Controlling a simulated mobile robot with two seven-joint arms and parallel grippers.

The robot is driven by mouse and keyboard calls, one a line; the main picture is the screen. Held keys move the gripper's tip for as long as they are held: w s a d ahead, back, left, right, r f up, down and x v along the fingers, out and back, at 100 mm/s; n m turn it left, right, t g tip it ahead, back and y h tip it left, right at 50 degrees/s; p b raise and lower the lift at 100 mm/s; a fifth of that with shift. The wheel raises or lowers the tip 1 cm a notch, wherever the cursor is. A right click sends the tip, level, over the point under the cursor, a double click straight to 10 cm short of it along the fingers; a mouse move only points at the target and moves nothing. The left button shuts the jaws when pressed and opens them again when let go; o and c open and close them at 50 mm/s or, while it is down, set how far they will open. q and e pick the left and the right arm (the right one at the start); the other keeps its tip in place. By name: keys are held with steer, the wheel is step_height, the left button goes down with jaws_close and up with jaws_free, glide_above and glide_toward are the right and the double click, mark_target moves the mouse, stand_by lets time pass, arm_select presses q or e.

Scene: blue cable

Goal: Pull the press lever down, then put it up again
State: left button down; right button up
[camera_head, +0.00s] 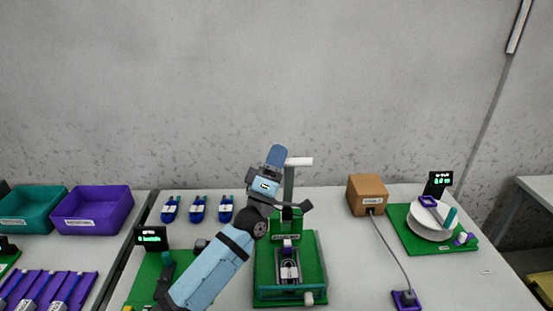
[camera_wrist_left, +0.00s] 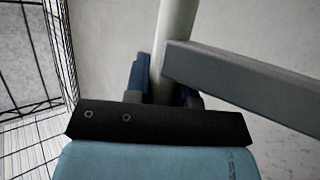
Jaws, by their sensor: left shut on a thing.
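The press (camera_head: 315,262) stands on the table with a green base and a small framed bed at its front. Its grey lever arm (camera_head: 289,187) stands up and carries a pale cylindrical handle (camera_head: 301,161) at its top. My left gripper (camera_head: 278,156) is at the left end of this handle, its blue fingers shut on it. In the left wrist view the pale handle (camera_wrist_left: 177,30) runs between the blue fingers (camera_wrist_left: 145,80), and the grey lever arm (camera_wrist_left: 240,84) goes off to the right. My left arm hides part of the press's left side. My right gripper is not in view.
Several small blue connectors (camera_head: 197,209) lie left of the press. A brown box (camera_head: 368,194) with a cable and a green board with a white reel (camera_head: 432,222) stand to the right. A purple bin (camera_head: 92,209) and a teal bin (camera_head: 30,207) are at far left.

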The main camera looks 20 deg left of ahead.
arm_select(q)
steer(key=shift+s+d+f+m+h, duration=0.2)
steer(key=shift+s+m+h, duration=0.1)
steer(key=shift+s, duration=0.05)
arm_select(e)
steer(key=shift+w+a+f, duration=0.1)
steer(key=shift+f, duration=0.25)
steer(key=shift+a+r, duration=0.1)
arm_select(q)
steer(key=c, duration=1)
jaws_free()
steer(key=shift+r, duration=0.1)
steer(key=shift+o, duration=0.2)
steer(key=shift+s+f+b, duration=0.3)
steer(key=shift+s+f, duration=0.05)
steer(key=shift+f, duration=0.1)
steer(key=b+v, duration=0.1)
steer(key=v, duration=1.1)
steer(key=shift+s+f+b, duration=0.2)
steer(key=shift+f+b, duration=0.15)
steer(key=shift+b, duration=0.05)
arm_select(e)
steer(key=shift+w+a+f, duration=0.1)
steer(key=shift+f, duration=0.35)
